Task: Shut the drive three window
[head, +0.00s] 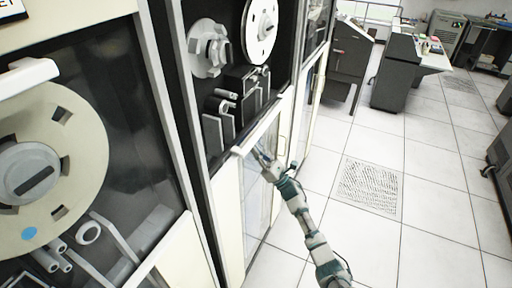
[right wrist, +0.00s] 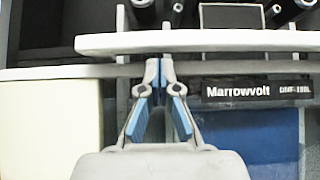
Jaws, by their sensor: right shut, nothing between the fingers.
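A tall tape drive (head: 228,190) stands at the middle of the head view, its reels and dark upper bay uncovered. Its window (head: 262,185) appears lowered, with a pale top rail (head: 258,132) below the bay. In the right wrist view the rail (right wrist: 215,41) runs across the picture as a white bar. My right gripper (head: 261,156) is at the front of this drive, just under the rail. In the right wrist view the gripper (right wrist: 159,62) is shut and empty, its fingertips by the bar's lower edge; I cannot tell whether they touch. My left gripper is out of view.
A nearer drive (head: 170,265) fills the left, with a large reel (head: 85,150) and a white handle (head: 28,78). A black label (right wrist: 257,90) reads Marrowvolt. Clear tiled floor (head: 340,245) lies to the right; dark cabinets (head: 396,75) stand farther back.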

